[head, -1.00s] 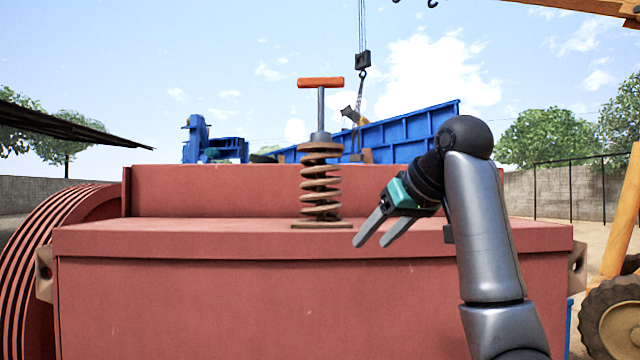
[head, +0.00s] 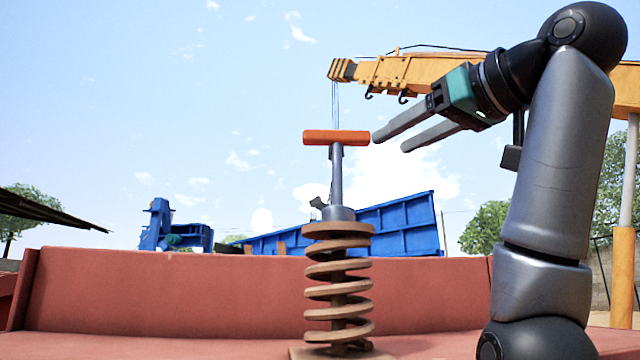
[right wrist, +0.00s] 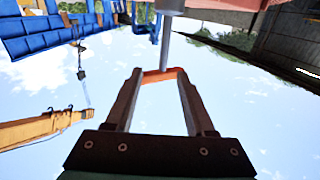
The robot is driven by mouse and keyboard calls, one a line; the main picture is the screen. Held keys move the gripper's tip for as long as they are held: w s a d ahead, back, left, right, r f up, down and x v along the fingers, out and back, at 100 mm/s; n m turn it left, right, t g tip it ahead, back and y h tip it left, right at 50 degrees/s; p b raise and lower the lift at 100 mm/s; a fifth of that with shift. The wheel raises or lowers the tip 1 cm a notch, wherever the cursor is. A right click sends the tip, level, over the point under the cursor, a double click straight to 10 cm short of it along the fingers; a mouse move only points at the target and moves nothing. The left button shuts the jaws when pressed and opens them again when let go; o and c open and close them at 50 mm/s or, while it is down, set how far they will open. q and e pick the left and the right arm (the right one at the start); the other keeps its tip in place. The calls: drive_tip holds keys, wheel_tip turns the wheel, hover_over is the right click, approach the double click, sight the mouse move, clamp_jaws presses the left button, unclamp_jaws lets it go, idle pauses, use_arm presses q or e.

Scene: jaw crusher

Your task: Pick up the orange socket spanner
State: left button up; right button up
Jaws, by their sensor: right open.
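The orange socket spanner (head: 336,137) stands upright on top of a brown coil spring (head: 338,285), with an orange crossbar handle above a grey shaft. My right gripper (head: 390,143) is open and empty, just right of the handle at about its height, its fingers pointing left. In the right wrist view the handle (right wrist: 160,76) shows between the fingertips of the gripper (right wrist: 158,73), and the shaft runs up from it. Whether a finger touches the handle cannot be told. My left gripper is not in view.
The spring stands on a red machine housing (head: 200,295) with a raised back wall. Behind are blue machinery (head: 175,230), a blue container (head: 400,228) and a yellow crane boom (head: 430,75). The air left of the spanner is clear.

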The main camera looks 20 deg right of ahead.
sight(340, 162)
drive_tip(key=w+a+p, duration=0.1)
drive_tip(key=w+p, duration=0.1)
drive_tip(key=w, duration=0.2)
drive_tip(key=w+a+p, duration=0.1)
drive_tip(key=w+p, duration=0.2)
drive_tip(key=w, duration=0.2)
drive_tip(key=w+a+r+p, duration=0.1)
drive_tip(key=w+p, duration=0.2)
drive_tip(key=w, duration=0.1)
drive_tip(key=shift+w, duration=0.3)
drive_tip(key=shift+w+f, duration=0.1)
drive_tip(key=shift+w, duration=0.25)
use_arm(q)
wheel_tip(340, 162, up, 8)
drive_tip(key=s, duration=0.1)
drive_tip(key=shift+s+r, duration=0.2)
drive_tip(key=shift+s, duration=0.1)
